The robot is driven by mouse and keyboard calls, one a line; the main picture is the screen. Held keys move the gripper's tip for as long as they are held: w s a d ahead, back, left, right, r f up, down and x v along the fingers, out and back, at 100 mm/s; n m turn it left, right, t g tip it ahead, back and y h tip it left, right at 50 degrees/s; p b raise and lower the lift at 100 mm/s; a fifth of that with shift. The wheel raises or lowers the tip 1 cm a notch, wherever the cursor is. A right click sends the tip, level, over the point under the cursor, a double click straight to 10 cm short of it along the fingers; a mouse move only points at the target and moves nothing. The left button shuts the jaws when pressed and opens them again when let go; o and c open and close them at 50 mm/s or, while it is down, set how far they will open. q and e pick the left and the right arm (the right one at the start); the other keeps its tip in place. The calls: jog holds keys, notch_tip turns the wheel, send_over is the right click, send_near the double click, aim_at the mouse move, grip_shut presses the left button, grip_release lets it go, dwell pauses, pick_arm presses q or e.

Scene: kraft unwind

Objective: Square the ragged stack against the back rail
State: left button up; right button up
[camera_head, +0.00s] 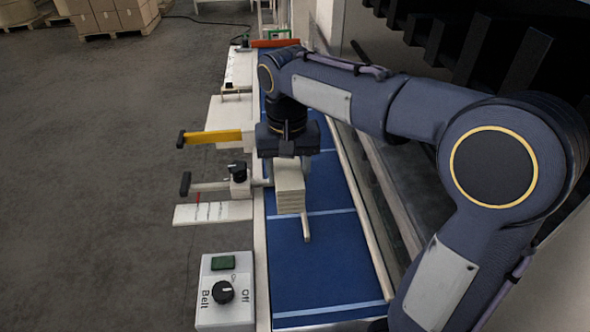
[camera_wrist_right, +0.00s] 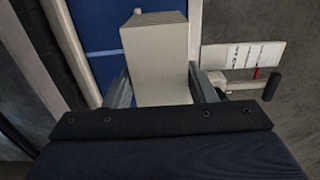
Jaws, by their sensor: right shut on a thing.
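In the right wrist view the stack (camera_wrist_right: 155,55) sits between the two fingers (camera_wrist_right: 160,92), one on each side. A thin pale bar (camera_head: 306,227) lies beside the stack on the belt; I cannot tell whether they touch. A long pale rail (camera_head: 352,205) runs along the belt's right side, apart from the stack. My left gripper is out of view.
A control box (camera_head: 226,290) with a black knob stands at the left near end. A yellow lever (camera_head: 212,137) and a clamp with a black knob (camera_head: 238,172) jut from the left edge. The near part of the belt is clear.

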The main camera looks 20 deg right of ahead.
jog(key=shift+f+b, duration=3.85)
jog(key=shift+f, duration=2.05)
jog(key=shift+w+a, duration=0.25)
jog(key=shift+a, duration=0.5)
jog(key=o, duration=1.2)
jog(key=shift+c, duration=0.2)
notch_tip(320, 180, up, 8)
jog(key=shift+f, duration=0.15)
